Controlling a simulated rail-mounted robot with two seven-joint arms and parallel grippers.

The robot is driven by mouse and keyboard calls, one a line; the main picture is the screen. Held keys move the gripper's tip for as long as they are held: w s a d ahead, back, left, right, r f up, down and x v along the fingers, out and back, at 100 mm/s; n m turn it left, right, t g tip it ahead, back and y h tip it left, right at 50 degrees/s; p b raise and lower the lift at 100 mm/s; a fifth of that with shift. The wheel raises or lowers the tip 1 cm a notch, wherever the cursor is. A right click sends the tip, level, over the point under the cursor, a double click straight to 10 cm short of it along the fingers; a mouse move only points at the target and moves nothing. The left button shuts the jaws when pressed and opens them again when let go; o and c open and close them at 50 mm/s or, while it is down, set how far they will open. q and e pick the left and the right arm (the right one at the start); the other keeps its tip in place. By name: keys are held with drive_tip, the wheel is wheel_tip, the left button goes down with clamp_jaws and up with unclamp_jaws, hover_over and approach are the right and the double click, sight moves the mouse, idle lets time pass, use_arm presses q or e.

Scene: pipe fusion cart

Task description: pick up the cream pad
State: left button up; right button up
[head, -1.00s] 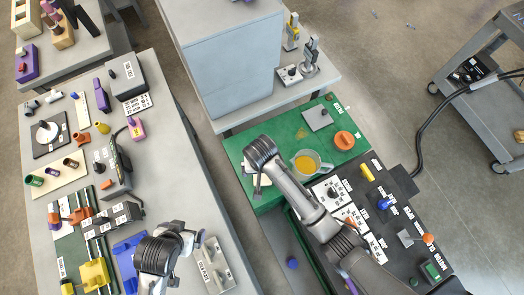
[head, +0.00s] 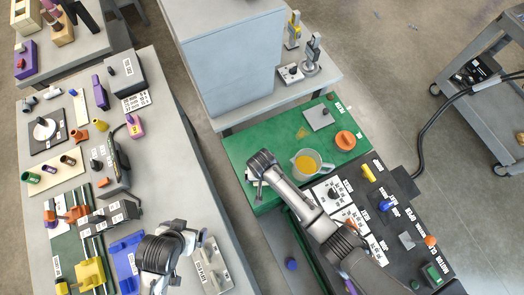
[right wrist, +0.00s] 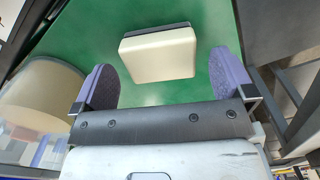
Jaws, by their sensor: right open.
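The cream pad (right wrist: 158,54) lies on the green bench top in the right wrist view, a pale block with a dark strip along its far side. My right gripper (right wrist: 165,84) is open, with one purple-grey finger on each side of the picture. The pad is just ahead of the fingers, between their lines, and nothing is held. In the head view my right gripper (head: 257,190) is over the left part of the green bench, and its wrist hides most of the pad. My left gripper (head: 166,284) is above the grey table; its jaw opening is not clear.
A clear beaker (head: 307,163) with orange liquid stands close beside my right gripper; it looms at left in the wrist view (right wrist: 38,100). An orange round part (head: 345,140) and a grey plate (head: 318,118) lie farther back on the green bench (head: 262,143).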

drive_tip(key=shift+f, duration=1.15)
drive_tip(key=c, duration=0.9)
